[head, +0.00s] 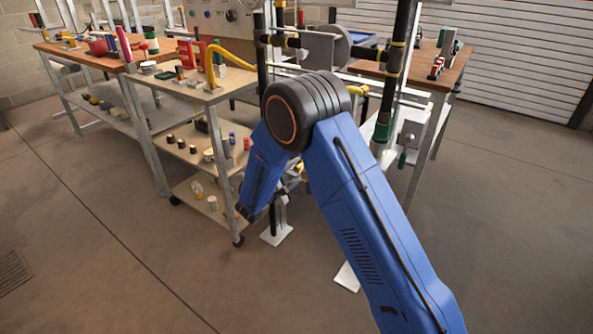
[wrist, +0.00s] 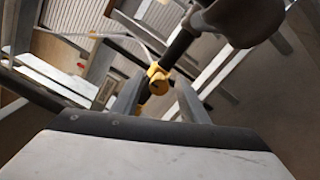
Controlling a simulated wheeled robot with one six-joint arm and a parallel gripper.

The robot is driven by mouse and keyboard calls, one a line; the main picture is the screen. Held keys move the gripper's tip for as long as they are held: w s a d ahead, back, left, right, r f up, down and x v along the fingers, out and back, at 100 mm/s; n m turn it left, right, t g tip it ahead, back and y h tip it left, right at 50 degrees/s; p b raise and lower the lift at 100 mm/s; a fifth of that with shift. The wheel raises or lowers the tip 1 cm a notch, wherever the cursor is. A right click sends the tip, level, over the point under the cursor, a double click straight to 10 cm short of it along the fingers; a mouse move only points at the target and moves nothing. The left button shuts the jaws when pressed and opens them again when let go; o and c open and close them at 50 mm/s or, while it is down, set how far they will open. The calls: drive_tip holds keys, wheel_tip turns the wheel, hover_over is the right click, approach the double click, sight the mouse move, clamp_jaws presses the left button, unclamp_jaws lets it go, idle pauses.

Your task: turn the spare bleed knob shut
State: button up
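A small yellow knob or valve fitting (wrist: 157,83) sits on a dark pipe near the middle of the wrist view. I cannot tell for certain whether it is the spare bleed knob. My gripper (wrist: 162,77) has its two grey fingers apart, one on each side of the yellow piece. A narrow gap seems to show on both sides, so the fingers look open around it, not pressed on it. In the head view my blue arm hides the gripper and most of the area around it.
A wheeled shelf cart (head: 190,95) with small parts stands left of my arm. Dark vertical pipes with yellow bands (head: 397,60) rise on the right, before a wooden bench (head: 463,68). In the wrist view a large dark rounded body (wrist: 240,20) hangs close at upper right. The front-left floor is clear.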

drive_tip(key=v, duration=1.7)
drive_tip(key=shift+s+a, duration=0.2)
